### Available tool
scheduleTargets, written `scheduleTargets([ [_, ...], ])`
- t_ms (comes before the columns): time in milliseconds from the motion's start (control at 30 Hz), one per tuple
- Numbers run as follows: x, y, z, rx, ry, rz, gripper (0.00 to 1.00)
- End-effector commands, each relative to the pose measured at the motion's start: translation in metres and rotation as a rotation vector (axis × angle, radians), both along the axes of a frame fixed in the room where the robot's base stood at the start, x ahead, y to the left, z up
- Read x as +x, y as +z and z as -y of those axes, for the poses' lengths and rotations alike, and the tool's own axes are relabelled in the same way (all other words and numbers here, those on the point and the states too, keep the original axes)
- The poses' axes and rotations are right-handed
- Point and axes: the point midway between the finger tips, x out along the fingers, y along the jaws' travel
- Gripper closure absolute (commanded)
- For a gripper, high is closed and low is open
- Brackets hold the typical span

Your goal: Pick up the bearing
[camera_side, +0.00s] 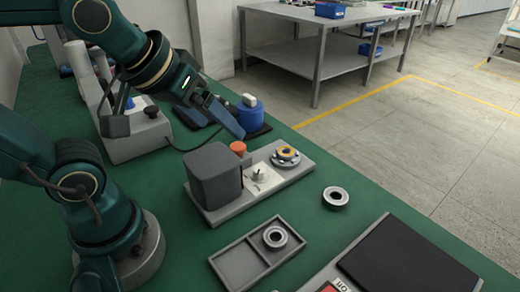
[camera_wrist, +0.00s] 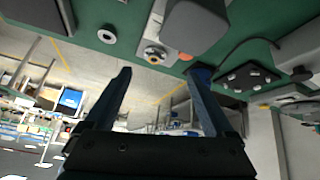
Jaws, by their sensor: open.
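Two metal rings that look like bearings are in the side view. One ring (camera_side: 336,196) lies on the green table right of the motor fixture; it also shows in the wrist view (camera_wrist: 107,34). The other ring (camera_side: 275,237) lies in the right compartment of a grey tray (camera_side: 238,265). I cannot tell which is the task's bearing. My gripper (camera_side: 236,130) is above the table behind the fixture, away from both rings. In the wrist view its fingers (camera_wrist: 158,77) are spread apart with nothing between them.
A grey fixture (camera_side: 278,180) carries a dark block (camera_side: 213,175), an orange knob (camera_side: 238,147) and a round ringed part (camera_side: 286,154). A blue cylinder (camera_side: 250,116) stands close by my gripper. A black pad (camera_side: 405,262) lies at the front right.

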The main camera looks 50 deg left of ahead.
Motion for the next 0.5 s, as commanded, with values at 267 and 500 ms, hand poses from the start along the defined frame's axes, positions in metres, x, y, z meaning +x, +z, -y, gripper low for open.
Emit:
scheduleTargets([
  [267,0.067,0.006,-0.016,-0.028,0.204,0.04,0.12],
  [500,0.132,-0.024,-0.02,-0.029,0.313,0.036,0.12],
])
